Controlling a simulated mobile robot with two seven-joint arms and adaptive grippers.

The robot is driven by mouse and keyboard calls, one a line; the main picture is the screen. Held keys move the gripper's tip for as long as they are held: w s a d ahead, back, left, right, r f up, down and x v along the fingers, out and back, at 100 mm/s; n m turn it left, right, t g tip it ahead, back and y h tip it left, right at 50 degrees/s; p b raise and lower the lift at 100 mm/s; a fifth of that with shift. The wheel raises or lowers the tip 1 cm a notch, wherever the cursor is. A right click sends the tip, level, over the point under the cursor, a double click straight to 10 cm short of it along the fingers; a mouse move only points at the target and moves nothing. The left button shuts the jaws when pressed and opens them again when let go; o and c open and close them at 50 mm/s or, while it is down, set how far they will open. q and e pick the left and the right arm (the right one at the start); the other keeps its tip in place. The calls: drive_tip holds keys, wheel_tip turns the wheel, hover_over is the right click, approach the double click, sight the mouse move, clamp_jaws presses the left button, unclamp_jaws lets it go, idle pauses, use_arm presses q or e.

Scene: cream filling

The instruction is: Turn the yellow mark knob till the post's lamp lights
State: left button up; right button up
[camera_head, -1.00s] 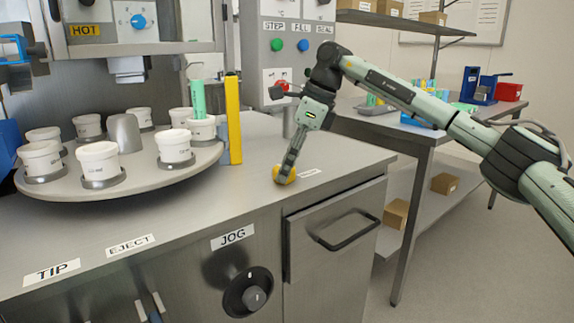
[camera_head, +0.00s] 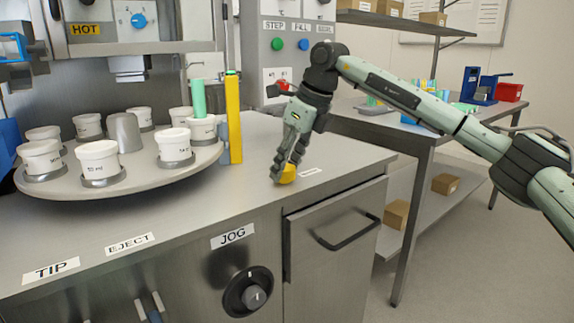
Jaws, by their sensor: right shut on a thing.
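The yellow knob (camera_head: 288,174) sits on the steel counter, right of the turntable and beside a small white label. My right gripper (camera_head: 281,174) reaches down from above and is shut on it, hiding part of it. The upright yellow post (camera_head: 234,120) stands at the turntable's right edge. A small green spot, which looks like its lamp (camera_head: 232,72), shows at its top. My left gripper is not in view.
The round turntable (camera_head: 60,200) carries several white cups and a grey dome. A green cylinder (camera_head: 199,98) stands above one cup, near the post. The control panel (camera_head: 290,25) is behind my right gripper. The front counter is clear.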

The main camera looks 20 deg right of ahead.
idle(0.4)
drive_tip(key=o, duration=1.2)
drive_tip(key=shift+c, duration=0.2)
drive_tip(key=v, duration=1.2)
drive_tip(key=shift+s+a+f, duration=0.1)
drive_tip(key=shift+a, duration=0.05)
